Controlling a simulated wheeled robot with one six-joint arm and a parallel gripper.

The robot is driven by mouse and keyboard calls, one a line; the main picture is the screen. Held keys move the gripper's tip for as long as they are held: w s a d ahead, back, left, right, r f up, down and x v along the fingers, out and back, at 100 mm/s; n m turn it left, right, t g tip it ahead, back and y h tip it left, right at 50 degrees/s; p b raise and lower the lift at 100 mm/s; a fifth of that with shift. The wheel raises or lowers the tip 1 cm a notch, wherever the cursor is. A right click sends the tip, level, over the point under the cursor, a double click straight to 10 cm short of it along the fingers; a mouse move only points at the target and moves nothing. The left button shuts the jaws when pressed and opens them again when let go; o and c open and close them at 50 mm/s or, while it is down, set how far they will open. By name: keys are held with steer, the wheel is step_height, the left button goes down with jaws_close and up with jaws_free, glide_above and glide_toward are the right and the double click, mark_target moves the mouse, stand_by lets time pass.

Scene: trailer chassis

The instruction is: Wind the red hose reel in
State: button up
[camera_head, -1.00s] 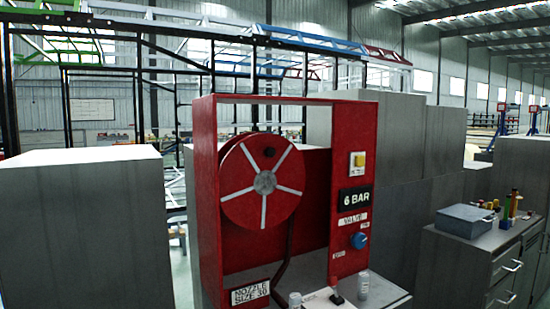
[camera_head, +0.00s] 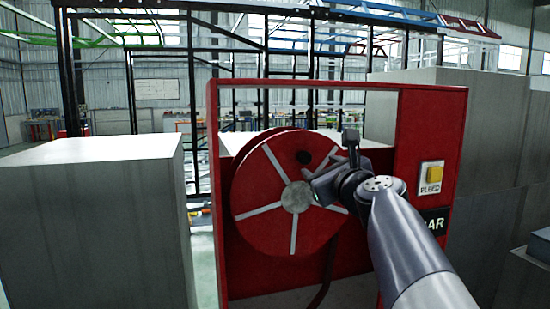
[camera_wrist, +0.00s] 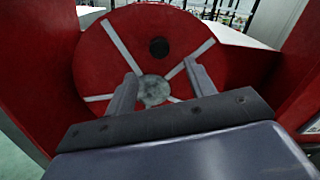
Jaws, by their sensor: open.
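The red hose reel (camera_head: 262,180) hangs in an open red cabinet (camera_head: 430,130). It has pale spokes and a round grey hub (camera_head: 297,197). A small dark knob (camera_head: 304,157) sits on its face just above the hub. In the wrist view the reel (camera_wrist: 115,55) fills the middle, with the knob (camera_wrist: 159,47) above the hub (camera_wrist: 153,90). My gripper (camera_wrist: 160,72) is open and empty, its fingers either side of the hub in the picture and pointing at the reel. In the head view my gripper (camera_head: 326,185) is in front of the reel's right side. I cannot tell whether it touches.
A yellow button (camera_head: 434,174) and a partly hidden black sign (camera_head: 434,222) are on the cabinet's right panel. A dark hose (camera_head: 325,280) hangs below the reel. Grey blocks stand left (camera_head: 95,220) and right (camera_head: 500,150) of the cabinet.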

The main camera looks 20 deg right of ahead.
mark_target(306, 159)
steer(key=w+p, duration=0.1)
steer(key=w, duration=0.8)
steer(key=shift+w+d+f, duration=0.1)
steer(key=shift+w+d, duration=0.05)
steer(key=shift+w, duration=0.05)
jaws_close()
stand_by(0.3)
